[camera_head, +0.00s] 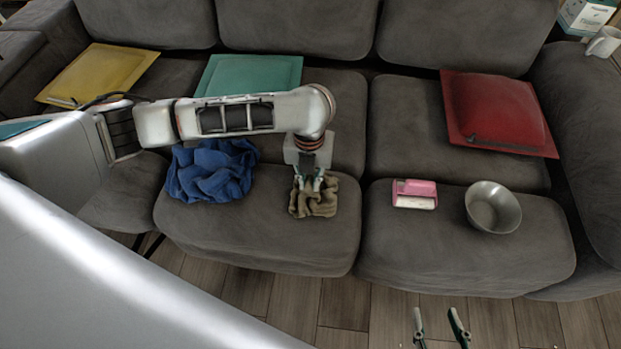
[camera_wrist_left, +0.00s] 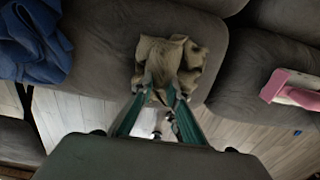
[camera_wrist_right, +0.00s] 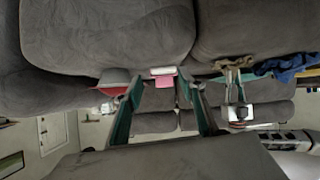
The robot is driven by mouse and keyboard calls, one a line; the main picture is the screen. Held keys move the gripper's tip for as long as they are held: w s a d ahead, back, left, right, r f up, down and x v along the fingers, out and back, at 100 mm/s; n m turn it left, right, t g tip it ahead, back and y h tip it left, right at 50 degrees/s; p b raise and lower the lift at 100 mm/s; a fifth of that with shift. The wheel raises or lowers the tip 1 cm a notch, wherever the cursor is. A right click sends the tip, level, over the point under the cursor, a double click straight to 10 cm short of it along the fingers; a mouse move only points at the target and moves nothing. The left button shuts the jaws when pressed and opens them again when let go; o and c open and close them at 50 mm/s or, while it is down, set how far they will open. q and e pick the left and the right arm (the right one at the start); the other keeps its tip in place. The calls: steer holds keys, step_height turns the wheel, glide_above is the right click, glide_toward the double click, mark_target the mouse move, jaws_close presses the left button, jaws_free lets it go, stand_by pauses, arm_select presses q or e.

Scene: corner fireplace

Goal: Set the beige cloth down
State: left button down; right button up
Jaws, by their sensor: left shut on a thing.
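The beige cloth (camera_head: 314,200) is crumpled at the middle seat of the grey sofa, beside the blue cloth. My left gripper (camera_head: 309,184) points down and is shut on the upper part of the beige cloth. In the left wrist view the cloth (camera_wrist_left: 170,58) bunches out past the fingertips (camera_wrist_left: 163,92). I cannot tell whether its lower edge touches the seat. My right gripper (camera_head: 440,318) is in front of the sofa over the floor, apart from the cloth. Its fingers are spread and empty, as the right wrist view (camera_wrist_right: 167,88) also shows.
A blue cloth (camera_head: 212,170) lies left of the beige one. A pink and white box (camera_head: 414,194) and a metal bowl (camera_head: 493,207) stand on the right seat. Yellow (camera_head: 98,74), green (camera_head: 248,75) and red (camera_head: 492,108) cushions lie further back. Bare seat (camera_head: 250,235) shows in front of the cloths.

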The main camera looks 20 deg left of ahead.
arm_select(q)
steer(key=shift+f, duration=0.1)
steer(key=c, duration=2)
jaws_free()
arm_select(e)
steer(key=shift+s+d+f, duration=0.25)
steer(key=shift+s+f, duration=0.05)
steer(key=shift+f, duration=0.15)
